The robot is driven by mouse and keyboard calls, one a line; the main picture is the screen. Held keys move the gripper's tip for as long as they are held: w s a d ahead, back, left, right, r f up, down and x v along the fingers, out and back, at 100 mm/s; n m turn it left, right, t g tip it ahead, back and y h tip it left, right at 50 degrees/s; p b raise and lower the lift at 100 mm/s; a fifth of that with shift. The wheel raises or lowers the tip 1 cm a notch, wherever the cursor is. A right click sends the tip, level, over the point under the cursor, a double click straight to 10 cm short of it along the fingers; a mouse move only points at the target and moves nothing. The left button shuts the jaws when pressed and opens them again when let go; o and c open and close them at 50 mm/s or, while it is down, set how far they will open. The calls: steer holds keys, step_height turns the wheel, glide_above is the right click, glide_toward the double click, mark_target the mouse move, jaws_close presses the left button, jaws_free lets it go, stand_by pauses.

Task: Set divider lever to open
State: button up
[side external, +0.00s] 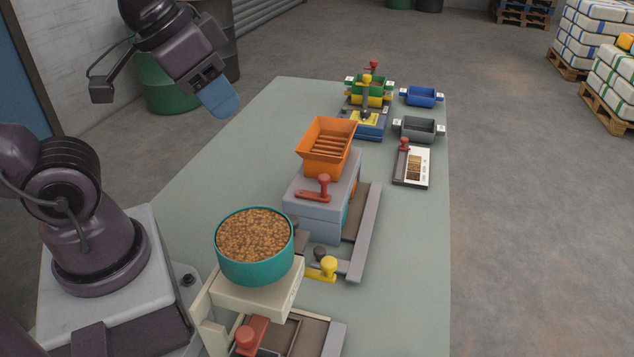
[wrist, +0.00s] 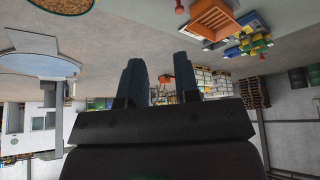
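My gripper (side external: 220,102) is raised over the far left of the table, well away from the levers. In the wrist view its two blue fingers (wrist: 158,60) stand apart with nothing between them. A red lever with a round knob (side external: 323,183) sits on a grey box (side external: 320,212) below an orange slatted hopper (side external: 328,148). Other handles are a yellow knob (side external: 328,266) low beside the box, a red knob (side external: 404,144) by a small card panel, and a red knob (side external: 247,337) at the near edge. No readable label shows which is the divider lever.
A teal bowl of grain (side external: 254,248) stands on a cream stand in front. A blue bin (side external: 421,96), a grey bin (side external: 418,129) and a stacked green, yellow and blue unit (side external: 368,98) stand at the back right. The table's left side (side external: 225,165) is clear.

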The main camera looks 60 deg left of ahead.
mark_target(324, 176)
steer(key=o, duration=0.3)
steer(key=w+a+f+n+g, duration=0.2)
steer(key=w+f+n, duration=0.1)
steer(key=w, duration=0.4)
steer(key=w+a+f+n+g, duration=0.2)
steer(key=w+f, duration=0.3)
steer(key=w, duration=0.3)
steer(key=shift+n+g, duration=0.4)
steer(key=shift+g, duration=0.3)
steer(key=w+f+n, duration=0.1)
steer(key=f, duration=0.3)
steer(key=w+f+n, duration=0.1)
steer(key=f, duration=0.3)
steer(key=f+n, duration=0.1)
steer(key=f, duration=0.3)
steer(key=shift+w+a+f, duration=0.1)
steer(key=shift+w+f, duration=0.05)
steer(key=shift+w, duration=0.25)
steer(key=c, duration=0.9)
